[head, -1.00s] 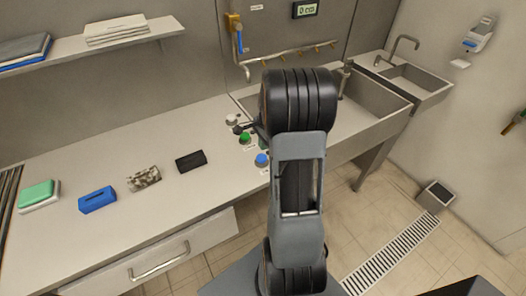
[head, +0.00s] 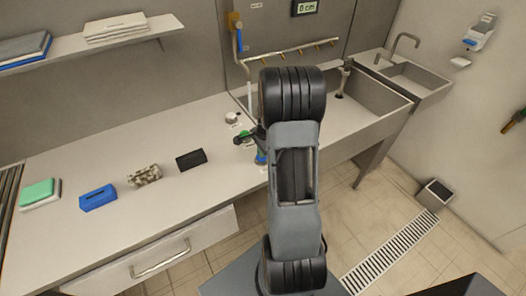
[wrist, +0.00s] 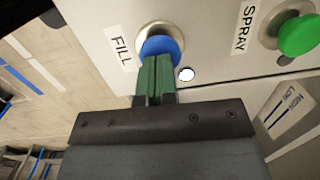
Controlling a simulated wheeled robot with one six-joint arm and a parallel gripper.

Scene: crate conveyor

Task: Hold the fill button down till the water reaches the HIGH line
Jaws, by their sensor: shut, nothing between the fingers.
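The blue FILL button (wrist: 162,46) is in the wrist view, in a metal ring beside its FILL label. My gripper (wrist: 155,62) is shut and empty, its green fingertips overlapping the button's near edge and seeming to touch it. How far the button is pressed I cannot tell. In the head view the blue button (head: 261,159) is partly hidden by my gripper. A gauge label with LOW and HIGH marks (wrist: 284,106) is at the wrist view's right. The display (head: 305,7) reads 0 cm. A pale vertical streak, seemingly water, hangs below the spout (head: 240,64). The water level is hidden.
The green SPRAY button (wrist: 299,34) is right of FILL. A small white round light (wrist: 186,74) sits beside the FILL button. A sink basin (head: 378,97) lies behind my arm.

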